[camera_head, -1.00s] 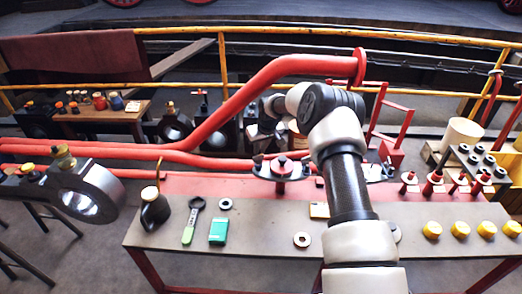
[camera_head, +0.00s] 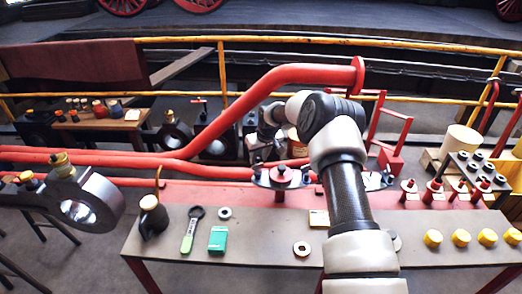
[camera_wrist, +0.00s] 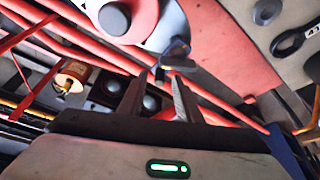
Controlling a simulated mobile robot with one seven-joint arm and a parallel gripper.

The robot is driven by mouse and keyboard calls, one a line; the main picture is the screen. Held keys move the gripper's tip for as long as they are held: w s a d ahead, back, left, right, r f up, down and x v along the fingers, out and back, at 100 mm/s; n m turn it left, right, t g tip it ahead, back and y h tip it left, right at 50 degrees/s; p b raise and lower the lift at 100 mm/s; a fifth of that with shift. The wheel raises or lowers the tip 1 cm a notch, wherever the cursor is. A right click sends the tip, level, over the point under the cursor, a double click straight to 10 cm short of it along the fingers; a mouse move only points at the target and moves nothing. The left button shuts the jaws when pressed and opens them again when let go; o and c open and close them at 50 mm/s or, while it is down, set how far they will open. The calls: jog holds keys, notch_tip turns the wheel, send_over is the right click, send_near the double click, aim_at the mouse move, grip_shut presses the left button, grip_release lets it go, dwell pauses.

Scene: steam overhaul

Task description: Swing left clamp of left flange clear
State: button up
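The left flange (camera_head: 281,177) is a red hub with a dark knob and grey plate, standing at the back of the bench. In the wrist view it shows at the top left (camera_wrist: 125,20), with a dark clamp (camera_wrist: 176,52) projecting from its edge. My gripper (camera_wrist: 157,92) is open, its two dark fingers apart just short of this clamp. In the head view my gripper (camera_head: 257,158) is small, above the flange's left side. Whether a finger touches the clamp cannot be told.
A thick red pipe (camera_head: 205,130) rises behind the flange. A dark oil can (camera_head: 152,215), a green-handled wrench (camera_head: 190,232) and a green box (camera_head: 217,239) lie at the bench's left. Red posts (camera_head: 433,192) and yellow caps (camera_head: 461,238) stand right. The front middle is mostly clear.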

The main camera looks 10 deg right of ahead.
jog(key=p+v, duration=0.2)
jog(key=v, duration=1.5)
jog(key=shift+d, duration=0.1)
jog(key=s+r+h, duration=0.2)
jog(key=s+r, duration=1.6)
jog(key=s+r+m+t, duration=0.1)
jog(key=s+m, duration=0.2)
jog(key=s, duration=2.1)
notch_tip(320, 180, up, 17)
jog(key=p, duration=1.7)
jog(key=shift+s+y, duration=0.4)
jog(key=shift+s, duration=0.05)
